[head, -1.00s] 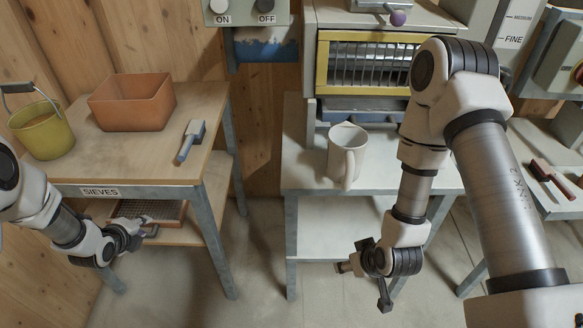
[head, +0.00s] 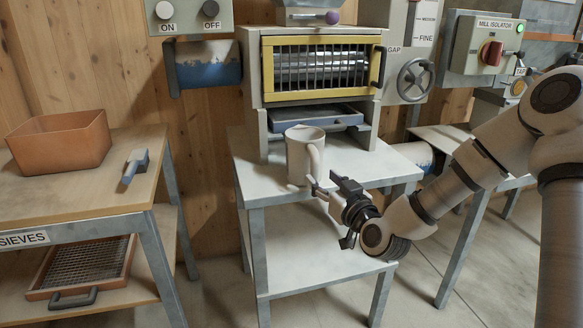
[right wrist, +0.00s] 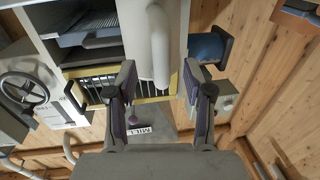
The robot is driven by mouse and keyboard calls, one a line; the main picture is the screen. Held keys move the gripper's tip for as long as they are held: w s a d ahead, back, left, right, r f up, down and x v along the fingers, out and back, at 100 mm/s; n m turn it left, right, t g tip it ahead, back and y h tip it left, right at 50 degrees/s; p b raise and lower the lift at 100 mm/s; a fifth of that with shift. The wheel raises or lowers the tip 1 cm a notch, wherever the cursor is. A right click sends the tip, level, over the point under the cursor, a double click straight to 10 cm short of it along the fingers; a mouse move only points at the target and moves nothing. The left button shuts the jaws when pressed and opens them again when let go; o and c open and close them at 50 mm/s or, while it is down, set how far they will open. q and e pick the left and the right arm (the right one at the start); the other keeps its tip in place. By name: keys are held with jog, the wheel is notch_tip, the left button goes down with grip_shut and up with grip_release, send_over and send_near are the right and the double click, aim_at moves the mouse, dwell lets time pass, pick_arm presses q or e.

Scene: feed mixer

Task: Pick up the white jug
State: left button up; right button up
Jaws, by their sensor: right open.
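The white jug (head: 298,160) stands upright on the grey table (head: 262,180) in front of the mill, its handle towards the right and front. My right gripper (head: 328,188) is open, just right of and in front of the jug near the handle. In the right wrist view the white handle (right wrist: 160,48) shows between and beyond the two spread fingers (right wrist: 158,80), and nothing is held. I cannot tell whether a finger touches the jug. My left gripper is out of view.
The mill with a yellow-framed grille (head: 268,72) and blue tray (head: 318,117) stands right behind the jug. At left a wooden table holds an orange bin (head: 62,145) and a brush (head: 134,166); a sieve (head: 85,262) lies on its lower shelf. The table left of the jug is clear.

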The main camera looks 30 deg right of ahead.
aim_at(317, 175)
jog(key=w, duration=0.4)
jog(key=shift+w+d+f+b, duration=0.1)
jog(key=shift+w+b, duration=0.15)
jog(key=shift+b, duration=0.15)
jog(key=shift+s, duration=0.15)
jog(key=shift+c, duration=1.4)
grip_shut()
